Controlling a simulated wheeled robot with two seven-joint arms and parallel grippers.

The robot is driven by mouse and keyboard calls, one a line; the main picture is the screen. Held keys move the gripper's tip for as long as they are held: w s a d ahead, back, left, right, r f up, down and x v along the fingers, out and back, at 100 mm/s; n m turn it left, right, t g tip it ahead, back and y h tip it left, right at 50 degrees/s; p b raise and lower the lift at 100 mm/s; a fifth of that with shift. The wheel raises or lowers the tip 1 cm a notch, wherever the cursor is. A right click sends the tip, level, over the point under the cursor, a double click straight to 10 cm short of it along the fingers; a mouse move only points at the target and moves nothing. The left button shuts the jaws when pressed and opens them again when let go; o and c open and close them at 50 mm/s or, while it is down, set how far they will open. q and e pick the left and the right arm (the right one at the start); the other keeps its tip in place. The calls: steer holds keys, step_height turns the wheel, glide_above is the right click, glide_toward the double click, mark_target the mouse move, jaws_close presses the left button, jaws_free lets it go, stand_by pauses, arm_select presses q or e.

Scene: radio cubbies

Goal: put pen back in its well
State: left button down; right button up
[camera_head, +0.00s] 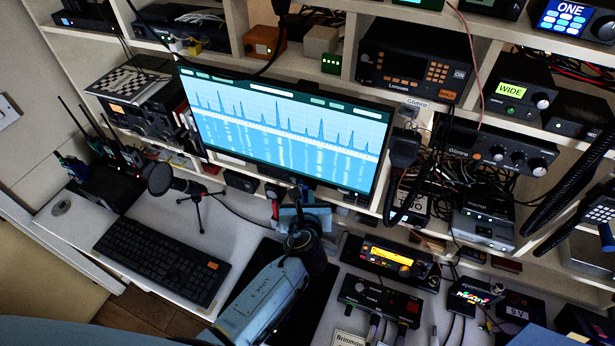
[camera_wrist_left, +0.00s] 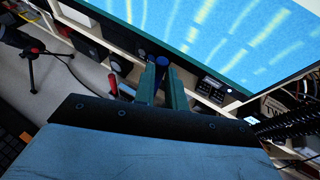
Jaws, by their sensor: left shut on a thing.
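My left gripper (camera_head: 298,203) reaches over the desk in front of the monitor's lower edge. In the left wrist view its two green fingers (camera_wrist_left: 162,88) are shut on a narrow blue thing, which looks like the pen (camera_wrist_left: 160,62). Only its blue end shows at the fingertips; the fingers and wrist hide the rest. I cannot make out the pen's well in either view. A red upright item (camera_wrist_left: 113,86) stands just left of the fingers in the left wrist view. My right gripper is not in view.
The monitor (camera_head: 290,125) stands close behind the gripper. A microphone on a tripod (camera_head: 175,185) and a keyboard (camera_head: 160,258) are to the left. A radio with a yellow display (camera_head: 390,262) and a black control box (camera_head: 375,300) are to the right. Bare desk shows around the keyboard.

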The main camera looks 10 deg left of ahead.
arm_select(q)
steer(key=shift+w+a, duration=0.1)
steer(key=shift+w, duration=0.2)
steer(key=shift+w+f, duration=0.15)
steer(key=shift+w, duration=0.15)
steer(key=shift+s, duration=0.25)
steer(key=shift+p, duration=0.3)
steer(key=shift+f+b, duration=2.4)
steer(key=shift+f, duration=0.5)
steer(key=shift+p, duration=0.55)
